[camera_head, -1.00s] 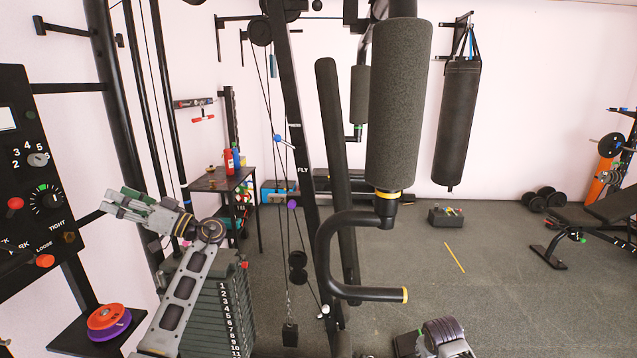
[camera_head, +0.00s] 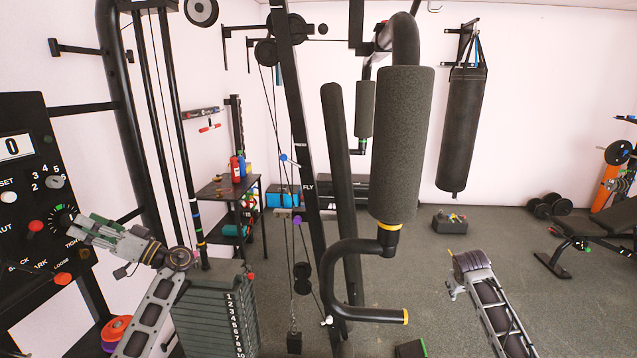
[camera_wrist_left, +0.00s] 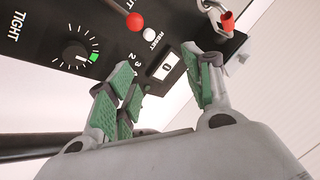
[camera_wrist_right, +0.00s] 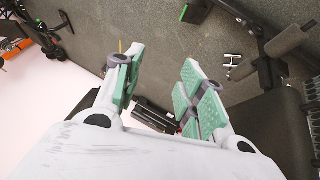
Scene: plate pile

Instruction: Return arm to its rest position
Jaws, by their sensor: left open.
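My left gripper (camera_head: 92,232) is at the left of the head view, in front of the black control panel (camera_head: 20,205). In the left wrist view the left gripper (camera_wrist_left: 165,88) has its green-padded fingers spread apart with nothing between them. The panel (camera_wrist_left: 112,35) with its dial, counter and buttons lies beyond them. My right arm reaches into the head view at the lower right; its gripper does not show there. In the right wrist view the right gripper (camera_wrist_right: 160,88) has its fingers wide apart and empty, with grey floor beyond.
A gym machine with a padded roller (camera_head: 402,145) and a numbered weight stack (camera_head: 232,318) stands between my arms. A punching bag (camera_head: 462,130) hangs behind. Orange discs (camera_head: 115,330) sit at lower left. A small caddy (camera_head: 449,223) stands on the open floor.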

